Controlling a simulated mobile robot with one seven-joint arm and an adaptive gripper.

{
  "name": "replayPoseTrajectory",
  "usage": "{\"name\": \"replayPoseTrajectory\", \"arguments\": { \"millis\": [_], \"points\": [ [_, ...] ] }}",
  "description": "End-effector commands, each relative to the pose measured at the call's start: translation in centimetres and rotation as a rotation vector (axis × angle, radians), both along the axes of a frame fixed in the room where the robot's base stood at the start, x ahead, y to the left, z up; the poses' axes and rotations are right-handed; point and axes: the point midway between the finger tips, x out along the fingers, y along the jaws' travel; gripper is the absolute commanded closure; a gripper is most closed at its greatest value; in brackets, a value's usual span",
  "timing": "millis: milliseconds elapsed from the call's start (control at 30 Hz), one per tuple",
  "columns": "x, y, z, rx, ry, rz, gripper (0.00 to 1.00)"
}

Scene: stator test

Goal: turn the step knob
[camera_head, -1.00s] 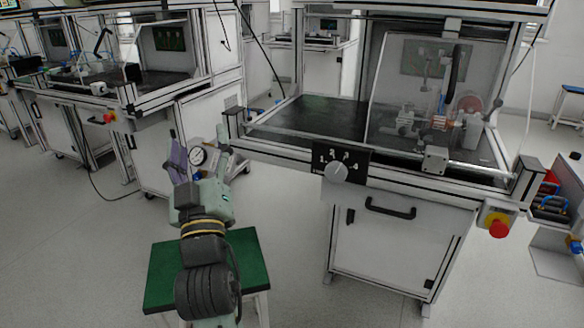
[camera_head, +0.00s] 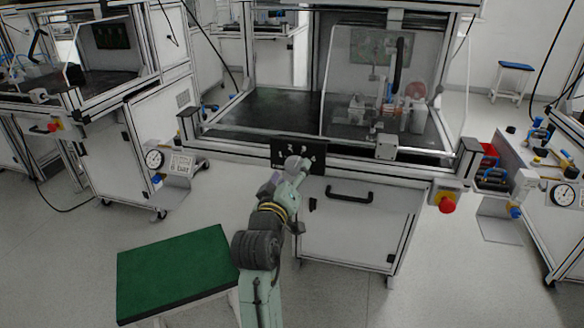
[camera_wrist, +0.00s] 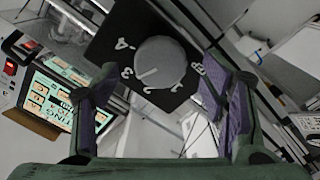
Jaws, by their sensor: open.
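The step knob (camera_wrist: 160,63) is a round grey dial on a black plate with white numbers (camera_wrist: 122,45). In the wrist view it sits ahead of my gripper (camera_wrist: 160,105), between and beyond the two fingers, with clear space before it. The fingers have purple pads and stand wide apart, holding nothing. In the head view the black plate (camera_head: 282,150) is on the front rail of the middle workstation. My gripper (camera_head: 297,172) is in front of it there and partly covers the knob (camera_head: 293,162).
The workstation (camera_head: 265,105) has a clear guard and a cabinet with a black handle (camera_head: 349,193) below the rail. A red emergency button (camera_head: 446,202) is at its right corner. A green-topped stool (camera_head: 175,270) stands at the lower left. A lit screen (camera_wrist: 60,90) shows in the wrist view.

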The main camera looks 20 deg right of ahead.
Motion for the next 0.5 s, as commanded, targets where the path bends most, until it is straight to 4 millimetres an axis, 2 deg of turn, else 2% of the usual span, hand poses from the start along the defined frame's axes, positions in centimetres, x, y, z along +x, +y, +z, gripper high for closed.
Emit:
{"name": "replayPoseTrajectory", "arguments": {
  "millis": [200, 500],
  "points": [
    [1.4, -0.9, 0.0, 0.001, -0.001, 0.001, 0.34],
    [1.5, -1.0, 0.0, 0.001, -0.002, 0.002, 0.35]
  ]
}}
